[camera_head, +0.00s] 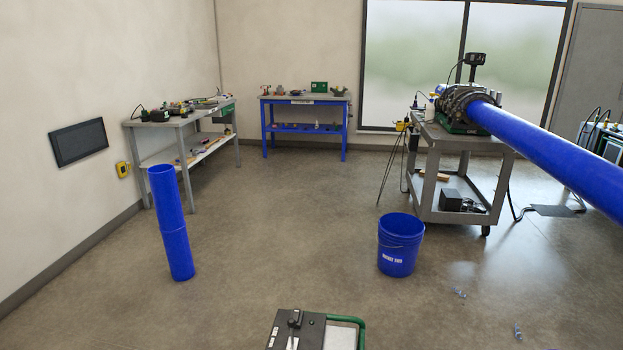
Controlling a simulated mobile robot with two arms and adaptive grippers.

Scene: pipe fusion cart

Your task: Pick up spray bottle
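A small bottle-like item (418,101) with a dark top stands at the left end of the grey cart's top (462,139). It may be the spray bottle, but it is too small to tell for certain. Neither of my grippers shows in the head view.
A long blue pipe (560,160) sticks out from the fusion machine (462,108) on the cart toward the right. A blue bucket (400,245) stands in front of the cart. An upright blue pipe (172,225) stands at left. Workbenches (185,121) line the back left. The middle floor is clear.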

